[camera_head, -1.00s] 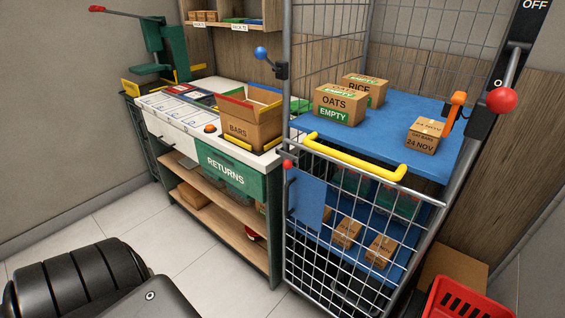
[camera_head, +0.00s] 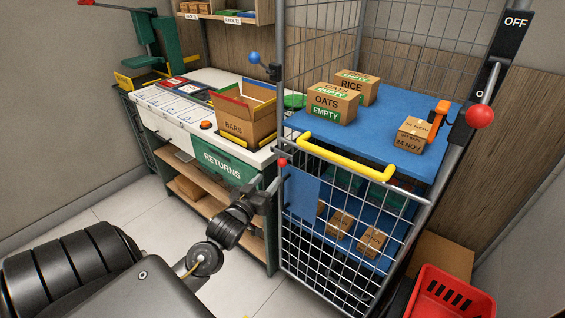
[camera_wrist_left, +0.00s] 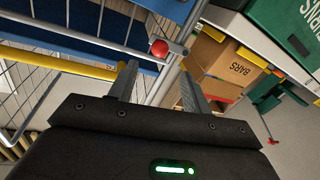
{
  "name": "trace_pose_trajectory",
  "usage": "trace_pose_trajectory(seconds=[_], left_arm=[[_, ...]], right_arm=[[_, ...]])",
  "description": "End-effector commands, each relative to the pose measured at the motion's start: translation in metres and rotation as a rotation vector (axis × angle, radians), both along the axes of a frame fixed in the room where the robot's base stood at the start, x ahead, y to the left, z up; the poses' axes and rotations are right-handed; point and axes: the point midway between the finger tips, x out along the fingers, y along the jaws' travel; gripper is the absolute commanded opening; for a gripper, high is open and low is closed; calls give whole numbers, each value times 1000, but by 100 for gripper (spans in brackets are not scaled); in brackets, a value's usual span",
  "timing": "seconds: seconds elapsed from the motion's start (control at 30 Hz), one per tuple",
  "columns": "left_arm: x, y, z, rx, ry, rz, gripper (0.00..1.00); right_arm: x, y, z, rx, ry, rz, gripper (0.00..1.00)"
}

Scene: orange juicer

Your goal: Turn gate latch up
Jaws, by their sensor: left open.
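The gate is the wire mesh front of the cage trolley, with a yellow handle (camera_head: 345,155) along its top. A small latch with a red ball knob (camera_head: 283,162) sits at the gate's left edge, beside the post. The red knob also shows in the left wrist view (camera_wrist_left: 159,47), just beyond the fingertips and roughly between them. My left gripper (camera_head: 268,188) is just below and left of the red knob, open and empty, apart from it as far as I can tell. In the left wrist view my gripper (camera_wrist_left: 160,78) has its two fingers spread. My right gripper is out of view.
A blue ball knob (camera_head: 254,56) is on the post higher up. Boxes labelled OATS (camera_head: 333,103) and RICE (camera_head: 358,88) stand on the blue shelf. The returns counter with a BARS box (camera_head: 245,118) is left of the trolley. A red basket (camera_head: 450,296) is at lower right.

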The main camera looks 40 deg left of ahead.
Motion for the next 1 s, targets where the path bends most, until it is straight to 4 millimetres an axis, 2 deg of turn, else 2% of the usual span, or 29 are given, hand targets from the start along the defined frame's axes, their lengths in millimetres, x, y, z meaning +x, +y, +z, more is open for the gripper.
trace_pose_trajectory(seconds=[0.17, 0.6, 0.8, 1.0], left_arm=[[14, 3, 1, 1, 0, 0, 49], [88, 20, 0, 1, 2, 1, 49], [103, 23, -1, 1, 3, 1, 49], [105, 23, -2, 2, 2, 0, 49]], right_arm=[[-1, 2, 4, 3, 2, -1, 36], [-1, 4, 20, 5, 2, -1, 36], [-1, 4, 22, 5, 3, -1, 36], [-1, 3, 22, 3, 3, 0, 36]])
